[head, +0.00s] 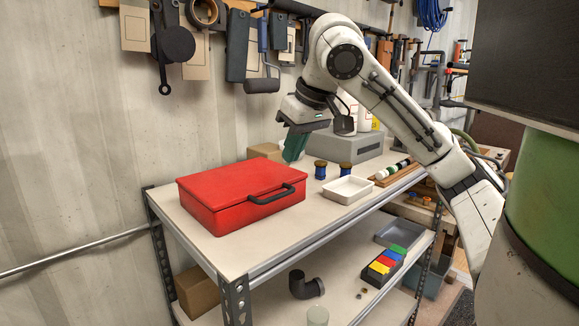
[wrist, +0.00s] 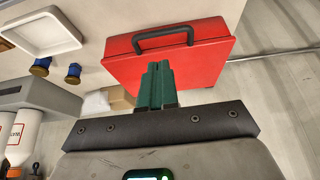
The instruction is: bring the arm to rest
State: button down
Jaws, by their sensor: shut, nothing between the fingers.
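My gripper (head: 295,148) hangs above the back of the shelf's top board (head: 255,240), behind the red case and pointing down. Its green fingers (wrist: 156,84) are together with nothing between them. My arm reaches in from the right, bent high at the elbow. The red case (head: 225,187) lies shut on the top board, with a dark handle on its front side. In the wrist view the red case (wrist: 205,62) shows beyond the fingertips, its handle at the top. I cannot tell how far the fingers are from it.
Right of the case are two small blue-and-brown items (head: 345,169), a white tray (head: 348,189) and a grey box (head: 345,145). A cardboard box (head: 265,152) sits behind. Tools hang on the wall above. The lower shelf holds a black elbow pipe (head: 305,286) and coloured blocks (head: 383,266).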

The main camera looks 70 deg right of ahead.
jog(key=v, duration=0.5)
jog(key=shift+r, duration=0.1)
